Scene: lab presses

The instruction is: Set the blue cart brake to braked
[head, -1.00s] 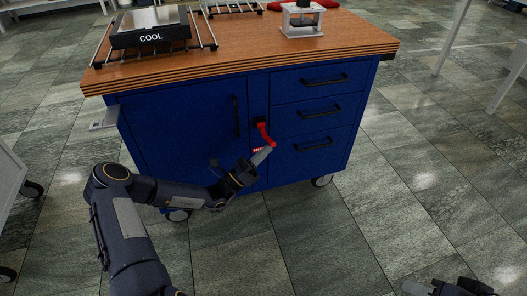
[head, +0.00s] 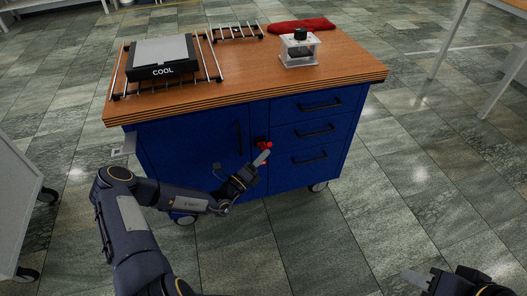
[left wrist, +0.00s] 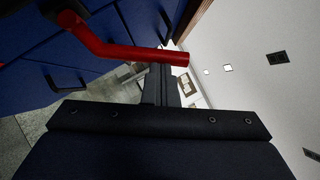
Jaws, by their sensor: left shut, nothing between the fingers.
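The blue cart (head: 195,150) stands ahead with a wooden top. Its red brake lever (head: 268,145) is on the front, between the door and the drawers. In the left wrist view the bent red lever (left wrist: 120,50) runs from a dark mount at upper left to a free end above the fingers. My left gripper (head: 262,157) is shut and empty, its tips at the lever and partly covering it. In the left wrist view the fingers (left wrist: 160,85) lie just below the lever's free end; I cannot tell if they touch. My right gripper (head: 412,278) is at bottom right, away from the cart.
On the cart top are a COOL-marked device (head: 162,60) on a rack, a small white press (head: 299,48) and a red cloth (head: 302,26). A grey cabinet (head: 20,215) stands at left and a table leg (head: 448,40) at upper right. The floor right of the cart is clear.

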